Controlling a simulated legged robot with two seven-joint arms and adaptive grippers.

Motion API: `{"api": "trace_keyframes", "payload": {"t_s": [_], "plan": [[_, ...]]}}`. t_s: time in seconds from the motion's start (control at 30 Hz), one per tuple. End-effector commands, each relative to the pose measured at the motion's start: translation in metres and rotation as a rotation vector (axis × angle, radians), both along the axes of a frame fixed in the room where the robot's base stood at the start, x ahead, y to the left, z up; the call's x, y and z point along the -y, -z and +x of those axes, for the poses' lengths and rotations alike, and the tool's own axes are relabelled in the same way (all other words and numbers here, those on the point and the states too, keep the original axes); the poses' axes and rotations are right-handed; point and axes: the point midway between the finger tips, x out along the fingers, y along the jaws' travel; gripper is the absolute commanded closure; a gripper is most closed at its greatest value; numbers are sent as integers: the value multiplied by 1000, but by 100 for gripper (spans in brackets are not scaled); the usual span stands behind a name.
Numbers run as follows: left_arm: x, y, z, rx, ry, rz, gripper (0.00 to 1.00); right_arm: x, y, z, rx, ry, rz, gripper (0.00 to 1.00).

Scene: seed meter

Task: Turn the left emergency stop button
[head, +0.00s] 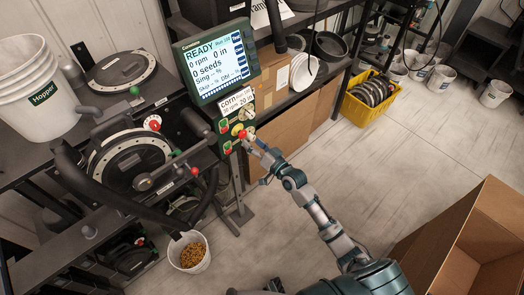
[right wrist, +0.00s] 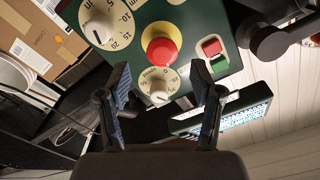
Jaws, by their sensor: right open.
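A red emergency stop button on a yellow base (right wrist: 160,48) sits on the green control panel (right wrist: 185,22) in the right wrist view. It also shows as a small red button in the head view (head: 242,134), at the panel's lower part. My right gripper (right wrist: 161,76) is open and empty, with its two fingers apart on either side of a white dial (right wrist: 158,88) just below the button. In the head view my right gripper (head: 257,147) is close to the panel, reaching from the lower right. Contact cannot be told. My left gripper is not in view.
A lit display (head: 218,62) tops the panel. Red and green square buttons (right wrist: 212,47) and another white dial (right wrist: 105,22) flank the stop button. Seed discs with red-knobbed levers (head: 130,165) stand left. A cardboard box (head: 475,240) is at lower right; the floor between is clear.

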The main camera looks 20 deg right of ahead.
Motion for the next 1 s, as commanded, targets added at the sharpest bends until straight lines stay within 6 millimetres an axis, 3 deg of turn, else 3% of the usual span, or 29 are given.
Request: {"api": "trace_keyframes", "payload": {"t_s": [0.13,0.33,0.9,1.0], "plan": [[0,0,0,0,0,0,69,11,1,-31,-1,0,-3,34],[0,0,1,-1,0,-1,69,21,1,-53,-1,0,0,34],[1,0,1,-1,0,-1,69,22,1,-58,0,1,0,34],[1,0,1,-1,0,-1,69,24,8,-57,-11,6,-5,34]]}}
